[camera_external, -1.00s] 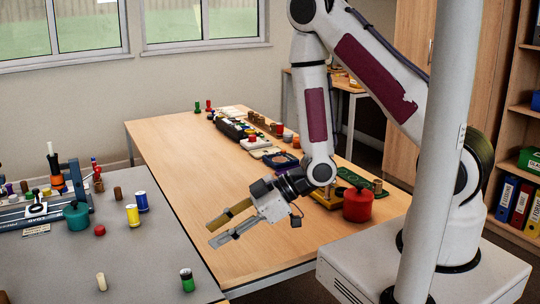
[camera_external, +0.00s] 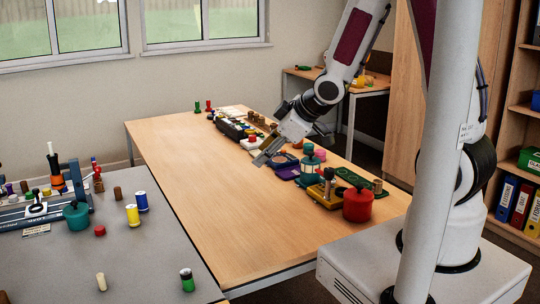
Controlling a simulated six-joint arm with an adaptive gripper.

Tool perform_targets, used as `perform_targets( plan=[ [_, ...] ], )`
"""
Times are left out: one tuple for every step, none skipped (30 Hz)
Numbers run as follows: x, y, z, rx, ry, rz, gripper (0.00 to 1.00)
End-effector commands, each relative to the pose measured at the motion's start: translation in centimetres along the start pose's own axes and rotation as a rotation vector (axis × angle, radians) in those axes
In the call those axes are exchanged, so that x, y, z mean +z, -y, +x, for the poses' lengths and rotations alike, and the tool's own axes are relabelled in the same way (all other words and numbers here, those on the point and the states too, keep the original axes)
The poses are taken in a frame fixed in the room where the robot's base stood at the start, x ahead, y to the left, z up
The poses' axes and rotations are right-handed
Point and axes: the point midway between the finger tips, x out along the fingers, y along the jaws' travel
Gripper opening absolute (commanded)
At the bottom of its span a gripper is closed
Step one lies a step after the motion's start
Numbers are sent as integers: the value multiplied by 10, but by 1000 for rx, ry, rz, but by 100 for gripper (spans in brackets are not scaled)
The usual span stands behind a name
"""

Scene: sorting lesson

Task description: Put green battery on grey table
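The grey table (camera_external: 60,262) fills the lower left. A short upright cylinder with green, dark and pale bands (camera_external: 187,280) stands near its front right edge; it looks like a green battery. A small green upright piece (camera_external: 197,106) also stands at the far end of the wooden table; I cannot tell whether it is a battery. My gripper (camera_external: 264,158) is above the right part of the wooden table, near the row of objects and far from the grey table. Its fingers point down and left. They are too small and overlapped to show a gap or a held thing.
The wooden table (camera_external: 210,190) is clear in its middle. Along its right side stand a red pot (camera_external: 357,204), a teal lantern-like object (camera_external: 311,168), a purple tray (camera_external: 286,172) and others. A yellow cylinder (camera_external: 133,215) and a blue one (camera_external: 141,202) stand on the grey table.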

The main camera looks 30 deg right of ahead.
Motion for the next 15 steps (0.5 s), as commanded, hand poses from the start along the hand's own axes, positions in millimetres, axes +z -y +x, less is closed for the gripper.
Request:
perform_targets(
  plan=[
    [0, -10, -10, 24, 12, 20, 33],
    [1, -14, -16, 36, 22, 33, 33],
    [3, -20, -23, 51, 35, 50, 33],
    [5, -24, -28, 62, 46, 65, 33],
    [6, -28, -34, 73, 56, 79, 33],
    [8, -33, -42, 87, 69, 98, 33],
    [10, -36, -48, 97, 78, 113, 33],
    [11, -40, -54, 107, 86, 128, 33],
    [14, -44, -62, 119, 98, 147, 33],
    [16, -46, -68, 128, 108, 163, 33],
    [17, -49, -74, 137, 116, 179, 33],
    [20, -52, -82, 148, 128, 199, 33],
    [22, -54, -88, 156, 135, 216, 33],
    [23, -56, -94, 164, 143, 232, 33],
    [26, -58, -102, 173, 153, 254, 33]
  ],
)
